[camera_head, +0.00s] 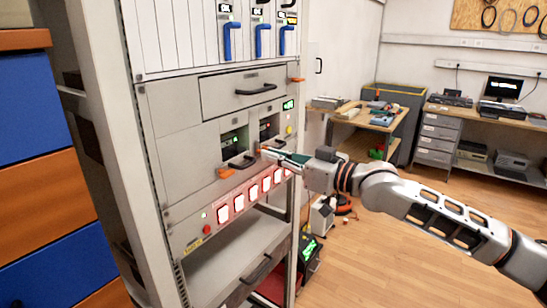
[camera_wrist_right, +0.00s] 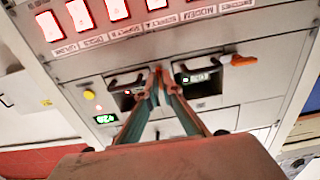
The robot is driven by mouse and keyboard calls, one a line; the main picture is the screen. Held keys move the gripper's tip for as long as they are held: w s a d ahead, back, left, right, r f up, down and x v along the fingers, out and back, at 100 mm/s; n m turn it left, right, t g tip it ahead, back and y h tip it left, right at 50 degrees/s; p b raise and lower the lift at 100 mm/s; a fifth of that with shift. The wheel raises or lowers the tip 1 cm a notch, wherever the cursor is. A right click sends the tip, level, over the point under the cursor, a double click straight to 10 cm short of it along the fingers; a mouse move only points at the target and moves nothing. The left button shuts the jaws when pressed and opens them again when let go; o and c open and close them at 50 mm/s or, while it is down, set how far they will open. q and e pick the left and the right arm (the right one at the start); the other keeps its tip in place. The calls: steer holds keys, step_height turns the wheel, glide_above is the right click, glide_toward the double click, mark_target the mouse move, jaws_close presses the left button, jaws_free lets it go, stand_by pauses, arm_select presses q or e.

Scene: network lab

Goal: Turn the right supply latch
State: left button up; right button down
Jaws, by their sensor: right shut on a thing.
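The right supply (camera_head: 266,126) is a dark bay in the grey rack with a black handle. It also shows in the wrist view (camera_wrist_right: 124,101), left of the fingers, with the picture upside down. My right gripper (camera_head: 271,154) reaches in from the right, and its fingers meet at the front of this supply (camera_wrist_right: 158,76). It is shut on the right supply's small orange latch, which the fingertips mostly cover, so its angle is hard to tell. The left supply (camera_head: 234,145) has a black handle and its own orange latch (camera_head: 226,172), free of the gripper. My left gripper is out of view.
A row of lit red switches (camera_head: 238,202) runs just below the supplies. A closed drawer (camera_head: 243,90) with a black handle sits above them, and blue handles (camera_head: 262,40) hang higher up. A green display (camera_head: 289,104) and a yellow button (camera_head: 289,130) are at the right.

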stand_by(0.3)
steer(key=c, duration=2.2)
jaws_free()
steer(key=v, duration=1.2)
